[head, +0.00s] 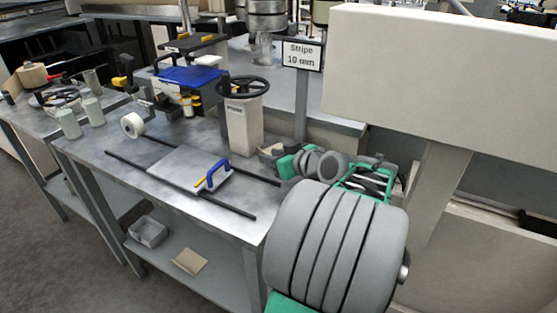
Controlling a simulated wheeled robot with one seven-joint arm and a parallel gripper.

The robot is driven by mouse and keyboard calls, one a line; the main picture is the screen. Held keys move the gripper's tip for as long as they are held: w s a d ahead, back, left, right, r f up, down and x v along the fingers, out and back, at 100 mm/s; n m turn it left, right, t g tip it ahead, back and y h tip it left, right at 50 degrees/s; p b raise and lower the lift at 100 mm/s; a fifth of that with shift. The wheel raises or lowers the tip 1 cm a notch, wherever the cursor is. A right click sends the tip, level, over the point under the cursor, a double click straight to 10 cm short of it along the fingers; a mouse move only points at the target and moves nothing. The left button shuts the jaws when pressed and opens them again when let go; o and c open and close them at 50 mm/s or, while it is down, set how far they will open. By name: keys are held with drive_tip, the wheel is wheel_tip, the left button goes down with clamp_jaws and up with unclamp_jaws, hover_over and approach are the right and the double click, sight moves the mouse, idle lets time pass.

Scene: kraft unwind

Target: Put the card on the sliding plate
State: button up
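The sliding plate (178,166) is a flat grey plate lying between two dark rails on the metal bench. A blue handle stands at its right end with a yellow strip beside it. Its visible top is bare. A flat tan piece (189,261), which may be the card, lies on the lower shelf under the bench. A white sign reading "Stripe 10 mm" (303,55) stands on a post behind the bench. My grey and green arm fills the lower right, right of the plate. My gripper's fingertips cannot be made out, nor whether it holds anything.
A pale post with a black handwheel (243,88) stands behind the plate. A white roll (132,125) and a blue-topped device (188,77) are at the bench's back left. A large beige machine (440,80) blocks the right.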

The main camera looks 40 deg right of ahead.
drive_tip(key=shift+c, duration=0.6)
clamp_jaws()
drive_tip(key=shift+r, duration=0.1)
